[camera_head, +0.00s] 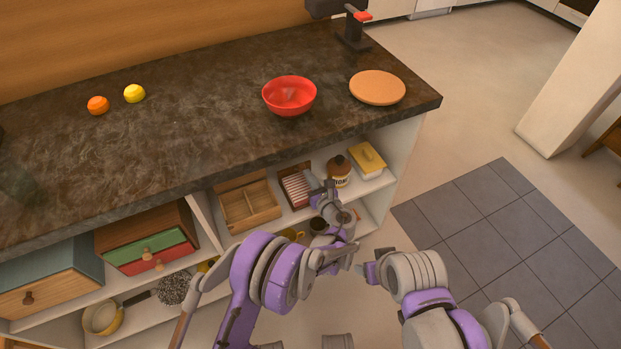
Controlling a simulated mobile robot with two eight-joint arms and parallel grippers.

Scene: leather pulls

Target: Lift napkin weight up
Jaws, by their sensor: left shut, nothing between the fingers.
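A small dark wooden holder with pale and reddish striped contents, which looks like the napkin holder (297,187), sits on the upper shelf under the dark counter. The napkin weight itself is too small to make out clearly. My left gripper (324,190) is at the shelf, just right of the holder, with its fingers shut and empty. I cannot tell whether it touches the holder. My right gripper (364,271) is low in front of the shelves, away from the holder, and its fingers are not clear.
A wooden divided tray (252,216) stands left of the holder. A brown-capped jar (339,174) and a yellow-lidded box (368,158) stand to its right. The counter edge (230,172) overhangs the shelf. A red bowl (289,96) and round board (377,87) are on top.

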